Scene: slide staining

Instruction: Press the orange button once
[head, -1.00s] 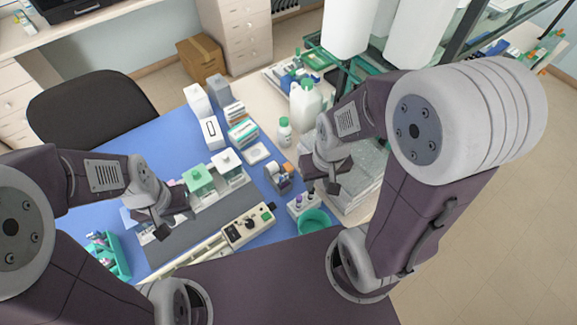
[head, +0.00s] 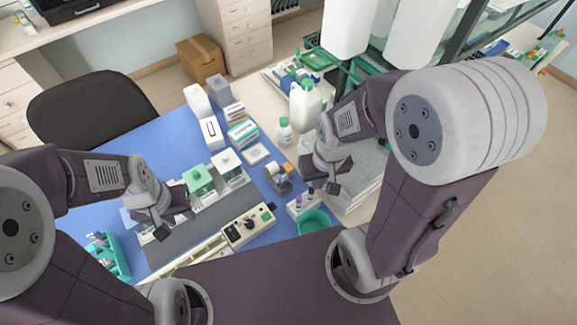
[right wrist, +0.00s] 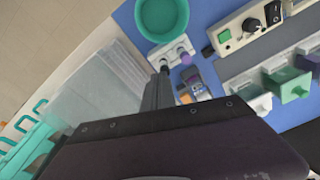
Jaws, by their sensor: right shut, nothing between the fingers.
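My right gripper (head: 334,187) is shut and empty, above the table's right part; its closed fingers (right wrist: 156,92) show in the right wrist view. Just left of it is a small grey device (head: 279,177) with an orange patch; the patch (right wrist: 186,98) also shows in the right wrist view, close to the fingertips but apart in the picture. I cannot tell whether this patch is a button. A cream control box (head: 248,227) with a black knob and a green button (head: 266,216) stands at the front; no orange button is clear on it. My left gripper (head: 162,231) is over the mat's left end, its jaws unclear.
A green bowl (head: 314,221) and a white holder (right wrist: 171,52) with small vials stand by the right gripper. White and green staining jars (head: 199,180) line the grey mat (head: 190,228).

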